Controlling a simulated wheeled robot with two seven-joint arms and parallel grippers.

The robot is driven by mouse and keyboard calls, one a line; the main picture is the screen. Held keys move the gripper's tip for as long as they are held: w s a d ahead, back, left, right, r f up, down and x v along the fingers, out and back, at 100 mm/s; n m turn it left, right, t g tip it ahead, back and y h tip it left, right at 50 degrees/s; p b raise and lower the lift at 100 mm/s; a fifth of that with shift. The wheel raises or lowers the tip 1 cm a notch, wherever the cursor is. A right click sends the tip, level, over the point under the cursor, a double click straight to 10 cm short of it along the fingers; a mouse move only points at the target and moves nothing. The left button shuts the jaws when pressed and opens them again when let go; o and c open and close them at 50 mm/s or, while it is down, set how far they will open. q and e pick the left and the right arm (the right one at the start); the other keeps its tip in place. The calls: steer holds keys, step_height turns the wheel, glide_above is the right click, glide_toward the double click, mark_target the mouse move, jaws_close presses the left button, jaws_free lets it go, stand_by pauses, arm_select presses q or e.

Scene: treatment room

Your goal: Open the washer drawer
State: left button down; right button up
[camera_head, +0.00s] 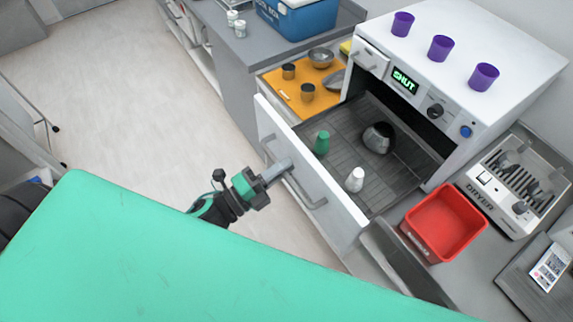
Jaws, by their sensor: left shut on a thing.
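The washer (455,50) is a white machine with a dark display reading SHUT. Its drawer (345,160) is pulled out, and a dark wire rack shows inside. A green bottle (322,143), a white bottle (355,180) and a shiny metal bowl (378,138) stand on the rack. The white drawer front faces lower left and carries a long grey handle (312,197). The fingertips are partly hidden against the handle. My right gripper is not in view.
Several purple cups (441,47) stand on the washer. An orange tray (296,101) with small cups and a metal bowl lies left of the drawer. A red bin (444,222) and a dryer rack (515,180) stand to the right. The floor left of my gripper is clear.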

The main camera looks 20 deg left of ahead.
arm_select(q)
steer(key=c, duration=1.5)
jaws_free()
steer(key=shift+c, duration=0.2)
steer(key=shift+s+a+f, duration=0.15)
steer(key=shift+s+f, duration=0.05)
steer(key=b+v, duration=0.5)
steer(key=v, duration=0.8)
steer(key=shift+b, duration=0.35)
steer(key=shift+a+r, duration=0.1)
